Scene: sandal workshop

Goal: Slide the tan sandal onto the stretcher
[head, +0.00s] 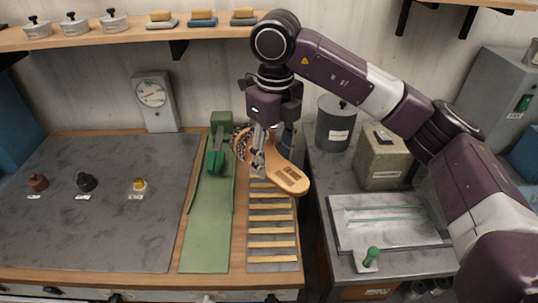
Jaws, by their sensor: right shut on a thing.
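The tan sandal (288,179) hangs tilted in the air, one end pointing down to the right. A dark patterned strap shows at its upper left end. My right gripper (258,160) points down and is shut on the sandal near its middle, hiding part of it. A green device (217,148), which looks like the stretcher, stands at the back of the bench just left of the sandal. The sandal's left end overlaps it in the picture; I cannot tell whether they touch. My left gripper is not in view.
A green mat (207,235) runs forward from the device, beside a slatted rack (272,245). A dark mat (110,215) at left holds several small knobs. A dial gauge (154,98) stands behind. A grey canister (335,125) and box (382,160) stand right.

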